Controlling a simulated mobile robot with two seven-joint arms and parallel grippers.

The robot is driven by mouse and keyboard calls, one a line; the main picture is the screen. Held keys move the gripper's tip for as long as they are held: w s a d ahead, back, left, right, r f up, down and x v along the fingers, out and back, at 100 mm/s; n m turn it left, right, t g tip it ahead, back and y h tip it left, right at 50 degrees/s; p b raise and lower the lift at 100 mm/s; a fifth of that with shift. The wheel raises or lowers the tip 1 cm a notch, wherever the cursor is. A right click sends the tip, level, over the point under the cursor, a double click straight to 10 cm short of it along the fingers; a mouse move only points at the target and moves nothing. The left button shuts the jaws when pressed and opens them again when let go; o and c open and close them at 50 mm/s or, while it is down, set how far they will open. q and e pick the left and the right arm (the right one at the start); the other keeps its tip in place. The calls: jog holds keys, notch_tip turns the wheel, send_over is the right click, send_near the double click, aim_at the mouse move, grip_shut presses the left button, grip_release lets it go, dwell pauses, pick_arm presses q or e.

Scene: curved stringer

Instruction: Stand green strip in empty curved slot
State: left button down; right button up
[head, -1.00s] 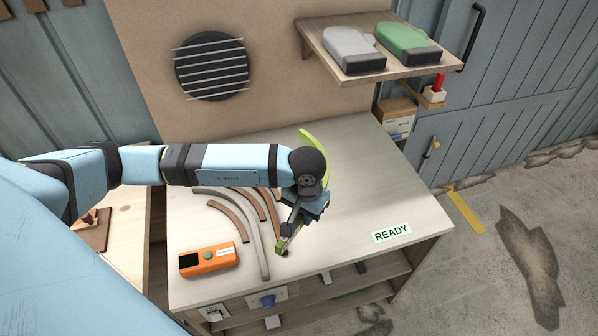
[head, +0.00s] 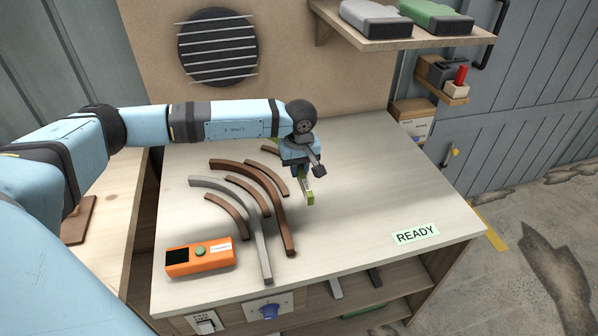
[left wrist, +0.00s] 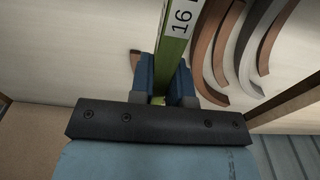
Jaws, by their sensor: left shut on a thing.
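My left gripper (head: 303,176) is shut on the green strip (head: 309,198) above the bench, right of the curved pieces. In the head view my arm and gripper hide most of the strip. In the left wrist view the strip (left wrist: 172,50) stands between the blue fingers (left wrist: 167,80) and bears a white label reading 16. Curved brown pieces (head: 283,222) and a grey one (head: 263,250) lie side by side with gaps between them. A short brown piece (head: 269,149) shows behind my gripper. I cannot tell which gap is the empty slot. My right gripper is out of view.
An orange device (head: 199,257) with a green button lies at the bench's front left. A READY label (head: 416,234) lies at the front right. The bench top (head: 365,190) right of my gripper is clear. A shelf (head: 400,43) hangs at the back right.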

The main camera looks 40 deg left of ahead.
aim_at(299, 200)
pick_arm(q)
jog(key=shift+s, duration=0.1)
jog(key=shift+d+f+b, duration=0.1)
jog(key=shift+f+b, duration=0.45)
jog(key=shift+b, duration=0.05)
notch_tip(299, 200, down, 7)
jog(key=b, duration=0.5)
jog(key=shift+f+b, duration=0.5)
jog(key=shift+f, duration=0.1)
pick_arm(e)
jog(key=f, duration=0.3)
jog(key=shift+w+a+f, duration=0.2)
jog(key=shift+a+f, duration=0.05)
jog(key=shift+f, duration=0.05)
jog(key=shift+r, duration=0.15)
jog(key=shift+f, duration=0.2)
